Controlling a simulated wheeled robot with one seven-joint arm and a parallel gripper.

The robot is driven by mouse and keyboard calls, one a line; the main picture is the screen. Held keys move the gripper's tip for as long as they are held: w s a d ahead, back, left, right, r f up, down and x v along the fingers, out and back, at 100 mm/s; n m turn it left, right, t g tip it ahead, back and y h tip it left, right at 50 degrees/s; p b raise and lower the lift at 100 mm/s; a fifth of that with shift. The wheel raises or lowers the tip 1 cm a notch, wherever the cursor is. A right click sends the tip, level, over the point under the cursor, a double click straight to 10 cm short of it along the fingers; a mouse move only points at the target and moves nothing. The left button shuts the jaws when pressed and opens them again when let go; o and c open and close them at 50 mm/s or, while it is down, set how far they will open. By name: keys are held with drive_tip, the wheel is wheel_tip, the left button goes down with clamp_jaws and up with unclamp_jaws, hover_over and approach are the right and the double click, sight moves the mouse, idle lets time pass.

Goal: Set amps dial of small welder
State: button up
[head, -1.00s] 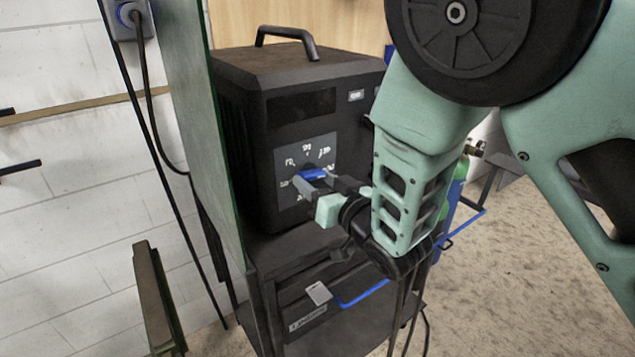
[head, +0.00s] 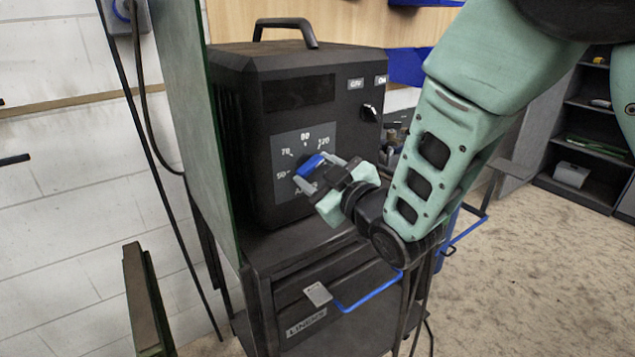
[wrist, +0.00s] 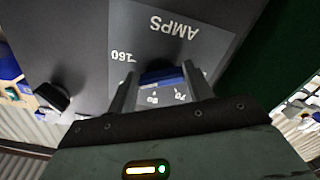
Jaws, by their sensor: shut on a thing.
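The small welder (head: 230,110) is a black box with a top handle, standing on a dark cart. Its amps dial (head: 310,166) is a blue knob on a grey scale plate (head: 284,155) marked 50, 70, 90 and 120 in the head view. My gripper (head: 315,176) is shut on the dial, a finger on either side of it. In the wrist view the blue dial (wrist: 162,77) sits between the fingertips, with AMPS and 160 upside down above it. The knob's pointer is hidden, so I cannot tell the exact setting.
A second black knob (head: 371,113) and two small labelled switches sit at the welder's upper right. A green panel (head: 190,120) stands close on its left. A blue rail (head: 372,294) crosses the cart's front. Open floor lies to the right.

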drive_tip(key=shift+n+b, duration=0.55)
drive_tip(key=shift+n, duration=0.55)
drive_tip(key=o, duration=1)
drive_tip(key=shift+d, duration=0.1)
